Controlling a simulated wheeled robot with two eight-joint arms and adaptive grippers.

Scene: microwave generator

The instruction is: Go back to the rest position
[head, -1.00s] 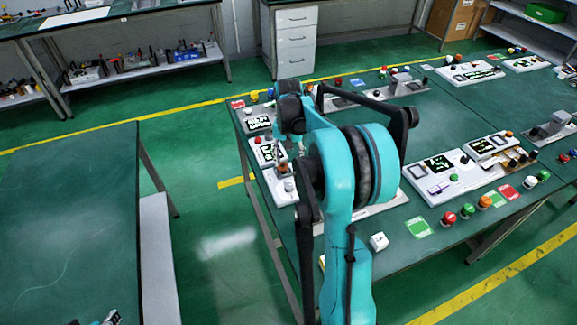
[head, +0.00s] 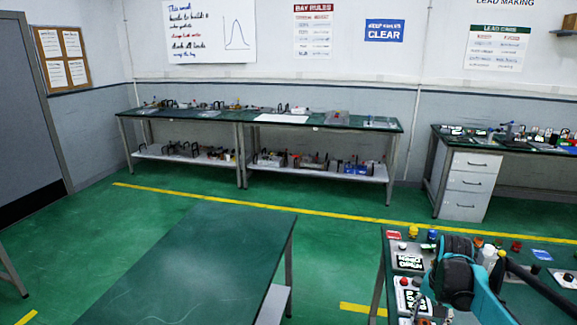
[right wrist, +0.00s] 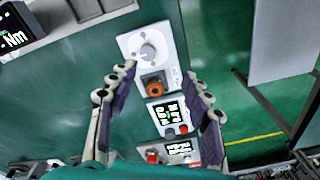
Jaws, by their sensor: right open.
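My right gripper (right wrist: 160,76) is open and empty in the right wrist view. Its two fingers are spread to either side of a row of bench devices. Between and beyond the fingers are a white panel with a round dial (right wrist: 148,45), an orange-brown knob (right wrist: 154,86) and small units with lit displays (right wrist: 168,115). I cannot tell the exact height of the fingers above them. In the head view my right arm (head: 470,285) bends over the right-hand bench at the lower right, and its gripper is not clearly seen. My left gripper is not in view.
A bare green table (head: 200,260) stands at front centre. The device bench (head: 385,265) is at lower right. A long back bench (head: 225,118) and a drawer cabinet (head: 468,185) stand along the wall. Green floor (head: 335,250) is free between the tables.

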